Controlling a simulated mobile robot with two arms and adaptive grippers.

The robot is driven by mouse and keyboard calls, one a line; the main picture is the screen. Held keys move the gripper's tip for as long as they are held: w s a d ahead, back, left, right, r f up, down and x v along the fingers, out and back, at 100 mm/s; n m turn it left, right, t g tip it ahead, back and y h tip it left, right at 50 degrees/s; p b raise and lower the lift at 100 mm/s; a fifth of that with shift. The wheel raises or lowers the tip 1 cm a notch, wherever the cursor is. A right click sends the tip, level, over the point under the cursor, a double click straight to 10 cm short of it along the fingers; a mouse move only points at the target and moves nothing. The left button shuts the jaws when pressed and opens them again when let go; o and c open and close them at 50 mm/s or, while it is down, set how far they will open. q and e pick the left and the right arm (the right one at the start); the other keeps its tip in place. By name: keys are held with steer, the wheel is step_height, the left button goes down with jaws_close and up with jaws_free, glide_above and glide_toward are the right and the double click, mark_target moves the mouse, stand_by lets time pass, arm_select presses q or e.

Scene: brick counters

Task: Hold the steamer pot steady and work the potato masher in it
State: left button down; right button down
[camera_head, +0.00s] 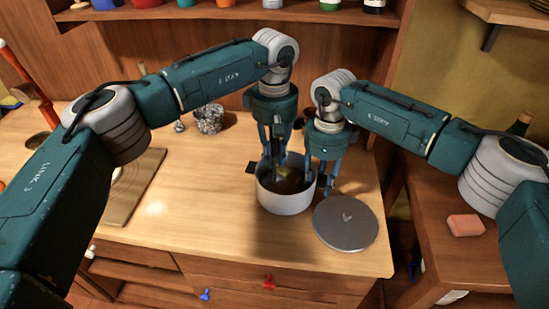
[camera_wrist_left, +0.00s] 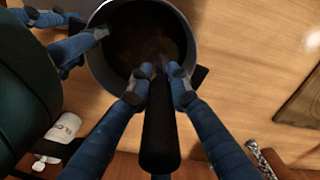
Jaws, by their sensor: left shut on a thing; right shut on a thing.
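The steamer pot (camera_head: 285,203) is a light grey round pot with a dark inside, upright near the counter's front right. It also shows in the left wrist view (camera_wrist_left: 96,62), with brownish contents. My left gripper (camera_head: 274,165) is above the pot, its fingers pointing down. In the left wrist view my left gripper (camera_wrist_left: 158,88) is shut on the black handle of the potato masher (camera_wrist_left: 160,135); the masher's head is hard to make out in the dark pot. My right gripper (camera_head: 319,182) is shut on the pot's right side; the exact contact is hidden.
A round grey lid (camera_head: 346,224) lies right of the pot, near the counter's front edge. A wooden board (camera_head: 133,188) lies on the left. A crumpled metallic lump (camera_head: 209,119) is behind. A pink sponge (camera_head: 465,225) lies on the right counter. The front middle is clear.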

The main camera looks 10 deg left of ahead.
arm_select(q)
steer(key=shift+f, duration=0.1)
stand_by(0.3)
steer(key=shift+f, duration=0.85)
steer(key=shift+r, duration=0.1)
steer(key=shift+r, duration=0.9)
steer(key=shift+s+d, duration=0.45)
steer(key=shift+s, duration=0.35)
steer(key=shift+s+d, duration=0.4)
steer(key=shift+s, duration=0.4)
steer(key=shift+f, duration=0.1)
